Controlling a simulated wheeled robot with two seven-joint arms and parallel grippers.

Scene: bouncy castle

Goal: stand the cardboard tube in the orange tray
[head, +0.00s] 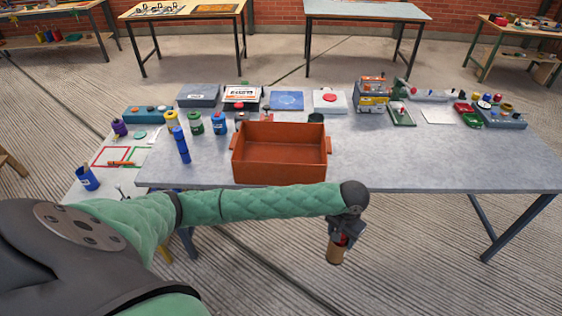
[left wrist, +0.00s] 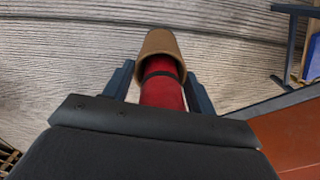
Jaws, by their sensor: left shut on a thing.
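The cardboard tube (head: 335,254) is brown at its end, with a red part and a dark band nearer the jaws. My left gripper (head: 343,239) is shut on it, in front of the table's near edge and to the right of the tray. The tube hangs downward, slightly tilted, over the floor. In the left wrist view the tube (left wrist: 160,45) points away between the fingers of my left gripper (left wrist: 159,85). The orange tray (head: 280,172) stands empty at the table's near edge. Part of the tray (left wrist: 292,135) shows at the lower right. My right gripper is out of view.
The grey table (head: 430,165) is clear to the tray's right. Several cans and bottles, including a blue bottle (head: 181,145), stand to its left. Boxes and a white device (head: 330,101) line the back. A blue cup (head: 87,178) stands at the far left.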

